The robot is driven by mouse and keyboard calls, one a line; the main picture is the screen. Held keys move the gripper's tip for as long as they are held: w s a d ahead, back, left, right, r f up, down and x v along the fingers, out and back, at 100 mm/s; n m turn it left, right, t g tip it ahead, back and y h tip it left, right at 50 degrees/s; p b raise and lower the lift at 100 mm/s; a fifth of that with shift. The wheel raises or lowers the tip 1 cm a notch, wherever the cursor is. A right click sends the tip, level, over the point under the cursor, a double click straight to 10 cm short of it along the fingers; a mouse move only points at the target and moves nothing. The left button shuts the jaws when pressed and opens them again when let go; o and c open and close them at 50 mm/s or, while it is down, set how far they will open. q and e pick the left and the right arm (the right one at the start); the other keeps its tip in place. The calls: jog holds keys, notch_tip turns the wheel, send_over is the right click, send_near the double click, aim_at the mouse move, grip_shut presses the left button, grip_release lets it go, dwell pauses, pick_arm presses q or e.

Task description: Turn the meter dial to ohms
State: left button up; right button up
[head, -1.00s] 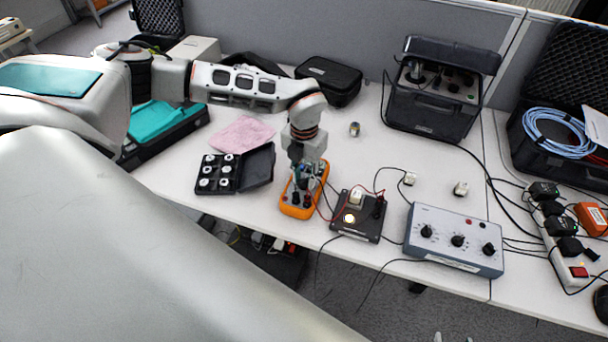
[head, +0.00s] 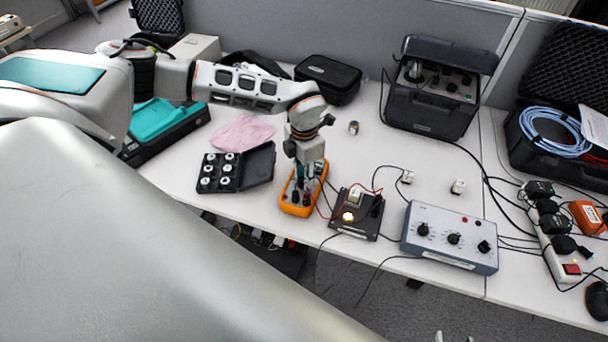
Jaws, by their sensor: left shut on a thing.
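The meter (head: 291,207) is an orange handheld unit lying on the white table, left of a small black board. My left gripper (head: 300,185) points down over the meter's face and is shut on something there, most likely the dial. The fingers and wrist hide the dial and most of the meter's face, so its setting cannot be read. Red and black leads run from the meter toward the black board.
The black board (head: 347,232) with a lit lamp stands close right of the meter, and a grey box with knobs (head: 433,250) is further right. An open black case of weights (head: 210,186) lies left. A pink cloth (head: 243,133) is behind. Loose cables cross the table's front edge.

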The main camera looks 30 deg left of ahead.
pick_arm(q)
jog(key=o, duration=1.1)
jog(key=shift+r, duration=0.1)
notch_tip(320, 180, up, 12)
jog(key=shift+s, duration=0.1)
dwell(0.4)
